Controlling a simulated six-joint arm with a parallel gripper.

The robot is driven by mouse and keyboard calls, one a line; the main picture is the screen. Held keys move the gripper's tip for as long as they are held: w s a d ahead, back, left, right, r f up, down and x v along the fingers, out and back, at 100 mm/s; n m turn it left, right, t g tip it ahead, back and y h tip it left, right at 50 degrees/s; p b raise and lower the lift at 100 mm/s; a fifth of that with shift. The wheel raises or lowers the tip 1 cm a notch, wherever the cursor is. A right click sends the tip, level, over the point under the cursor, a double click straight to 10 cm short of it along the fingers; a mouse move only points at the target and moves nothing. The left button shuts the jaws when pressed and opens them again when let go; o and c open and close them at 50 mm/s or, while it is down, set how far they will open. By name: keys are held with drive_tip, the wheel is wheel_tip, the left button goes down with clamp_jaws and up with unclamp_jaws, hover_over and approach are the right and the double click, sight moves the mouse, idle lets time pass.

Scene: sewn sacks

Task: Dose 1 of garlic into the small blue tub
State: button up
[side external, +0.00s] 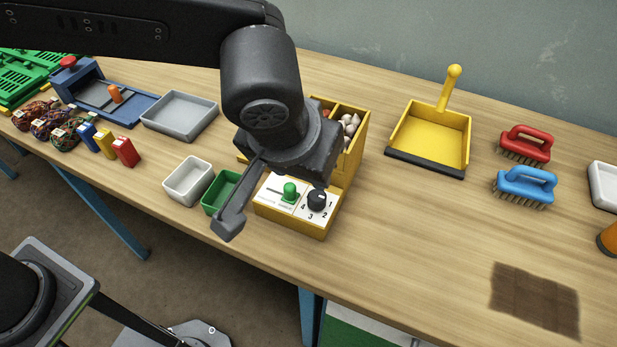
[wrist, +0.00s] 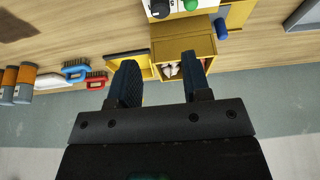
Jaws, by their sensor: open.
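A yellow dispenser (side external: 292,216) has a white front panel with a green lever (side external: 290,190) and a black dial (side external: 317,198) marked 1 to 4; the dial's setting is too small to tell. Pale garlic bulbs (side external: 350,124) lie in the divided hopper behind, and show in the wrist view (wrist: 170,70). My gripper (wrist: 160,68) is open and empty, its fingers framing the hopper there. In the side view one finger (side external: 232,209) hangs in front of the green tub and panel. I see no tub that is clearly blue; a small blue piece (wrist: 221,28) beside the dispenser is unclear.
A white tub (side external: 188,181), a green tub (side external: 220,192) and a grey tray (side external: 180,115) stand left of the dispenser. A yellow dustpan (side external: 430,135), a red brush (side external: 525,144) and a blue brush (side external: 524,187) lie right. The front right is mostly clear.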

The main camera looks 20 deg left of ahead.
sight(317, 196)
drive_tip(key=w+f, duration=0.1)
drive_tip(key=f, duration=0.3)
drive_tip(key=w+f+n, duration=0.1)
drive_tip(key=w+f, duration=0.1)
drive_tip(key=f, duration=0.2)
drive_tip(key=w+f+n, duration=0.1)
drive_tip(key=w+f, duration=0.1)
drive_tip(key=f, duration=0.3)
drive_tip(key=shift+y, duration=0.4)
drive_tip(key=shift+r, duration=0.1)
drive_tip(key=c, duration=0.6)
drive_tip(key=shift+c, duration=0.2)
drive_tip(key=shift+a+m+h, duration=0.1)
drive_tip(key=shift+m+h, duration=0.45)
drive_tip(key=shift+m, duration=0.8)
drive_tip(key=shift+m+h, duration=0.55)
drive_tip(key=shift+m, duration=0.8)
